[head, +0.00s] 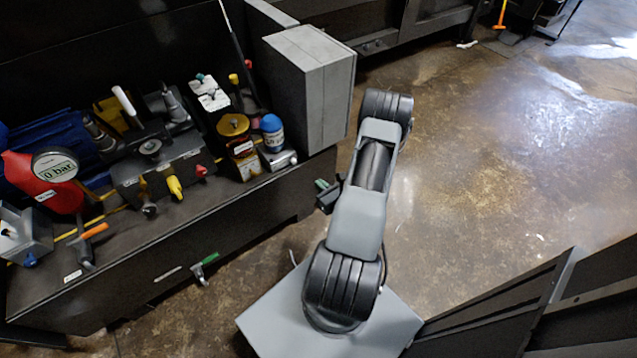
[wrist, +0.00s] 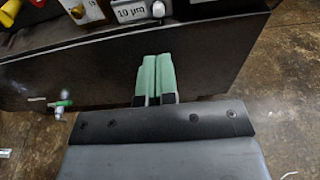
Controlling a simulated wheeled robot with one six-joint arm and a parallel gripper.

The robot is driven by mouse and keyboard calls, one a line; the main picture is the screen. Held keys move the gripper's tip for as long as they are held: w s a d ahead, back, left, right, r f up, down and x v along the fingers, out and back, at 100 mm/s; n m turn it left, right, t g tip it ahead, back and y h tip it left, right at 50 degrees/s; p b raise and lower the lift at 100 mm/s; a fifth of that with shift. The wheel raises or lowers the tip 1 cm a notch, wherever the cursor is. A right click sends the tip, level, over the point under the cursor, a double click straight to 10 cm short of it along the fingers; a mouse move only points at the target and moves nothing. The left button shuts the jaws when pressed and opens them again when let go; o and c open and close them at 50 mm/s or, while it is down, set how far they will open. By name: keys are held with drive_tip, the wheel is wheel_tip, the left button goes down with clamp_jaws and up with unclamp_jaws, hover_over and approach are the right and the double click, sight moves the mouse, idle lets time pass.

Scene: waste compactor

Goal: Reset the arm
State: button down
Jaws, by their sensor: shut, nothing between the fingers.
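My gripper (wrist: 153,78) shows in the wrist view with its two green fingers side by side and touching, with nothing between them. In the head view my gripper (head: 323,186) is partly hidden beside my arm, just right of the bench front. My arm (head: 358,215) is folded above my grey base, with its upper bend toward the grey box. In the wrist view the fingers point toward the dark front panel of the bench, apart from the items on top.
The dark bench (head: 200,228) on the left holds a gauge reading 0 bar (head: 55,166), valves, a blue-capped bottle (head: 272,132) and a tall grey box (head: 312,85). A green-handled valve (head: 205,266) juts from its front. Dark panels stand at lower right. Open floor (head: 500,150) lies to the right.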

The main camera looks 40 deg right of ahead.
idle(0.8)
drive_tip(key=w+a+r+n+g+y+p, duration=0.2)
drive_tip(key=w+a+r+n+y+p, duration=0.15)
drive_tip(key=a+r+n+y, duration=0.5)
drive_tip(key=w+a+r+n+g+y+p, duration=0.2)
drive_tip(key=a+r+n+y+p, duration=0.25)
drive_tip(key=r, duration=0.65)
drive_tip(key=s+a+r+n+g+p, duration=0.5)
drive_tip(key=a+r+n+g+p, duration=0.1)
drive_tip(key=a+r+n+g, duration=0.5)
drive_tip(key=s+d+r+n+t+h+p, duration=0.1)
drive_tip(key=r+n+h+p, duration=0.4)
drive_tip(key=r, duration=0.5)
drive_tip(key=s+r+n+t+h+p, duration=0.1)
drive_tip(key=s+r+n+h+p, duration=0.3)
drive_tip(key=r+n, duration=0.4)
wheel_tip(320, 180, up, 2)
drive_tip(key=shift+d+r+n+h+p, duration=0.35)
drive_tip(key=shift+h+p, duration=0.2)
drive_tip(key=shift+h, duration=0.45)
drive_tip(key=shift+s+f, duration=0.1)
